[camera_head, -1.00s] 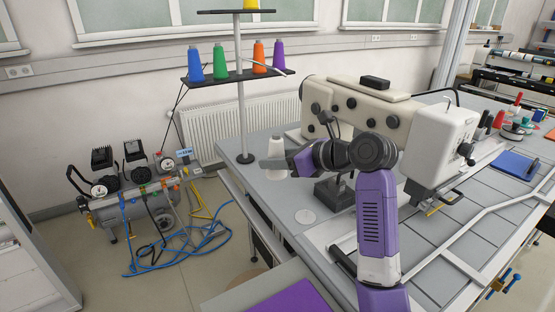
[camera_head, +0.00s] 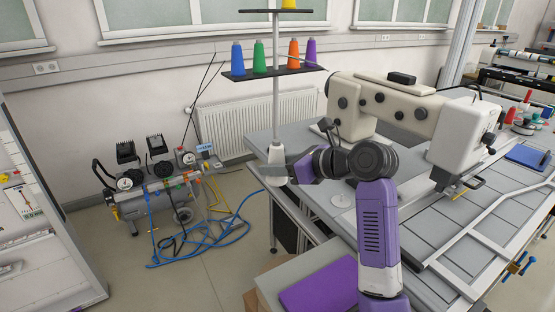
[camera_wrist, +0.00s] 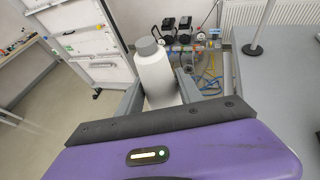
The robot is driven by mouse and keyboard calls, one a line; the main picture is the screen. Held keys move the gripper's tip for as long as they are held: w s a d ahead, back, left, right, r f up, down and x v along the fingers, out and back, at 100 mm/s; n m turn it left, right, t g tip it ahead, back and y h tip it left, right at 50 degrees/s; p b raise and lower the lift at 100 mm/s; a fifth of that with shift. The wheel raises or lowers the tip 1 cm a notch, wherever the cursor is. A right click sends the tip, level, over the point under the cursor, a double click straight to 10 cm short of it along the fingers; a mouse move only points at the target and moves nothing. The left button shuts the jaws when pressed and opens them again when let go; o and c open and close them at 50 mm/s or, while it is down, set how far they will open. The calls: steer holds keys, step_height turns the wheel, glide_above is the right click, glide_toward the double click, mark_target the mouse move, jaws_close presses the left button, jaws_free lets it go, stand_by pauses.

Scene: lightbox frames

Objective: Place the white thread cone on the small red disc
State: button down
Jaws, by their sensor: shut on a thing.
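I see no clearly red disc on the near table; small red items at the far right are too small to tell.
The sewing machine (camera_head: 400,105) stands on the table behind my arm. A thread stand (camera_head: 275,95) with several coloured cones rises behind the gripper. A compressor (camera_head: 160,195) with hoses is on the floor at left. A purple pad (camera_head: 318,283) lies in front.

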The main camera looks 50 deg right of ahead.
steer(key=s+a+f, duration=0.4)
steer(key=a+f, duration=0.8)
steer(key=f, duration=0.2)
steer(key=s+a+f+m+h, duration=0.1)
steer(key=s+a+f, duration=0.3)
steer(key=a+f, duration=0.8)
step_height(320, 180, down, 3)
steer(key=shift+s+a+r, duration=0.2)
steer(key=shift+s, duration=0.15)
steer(key=shift+r, duration=0.2)
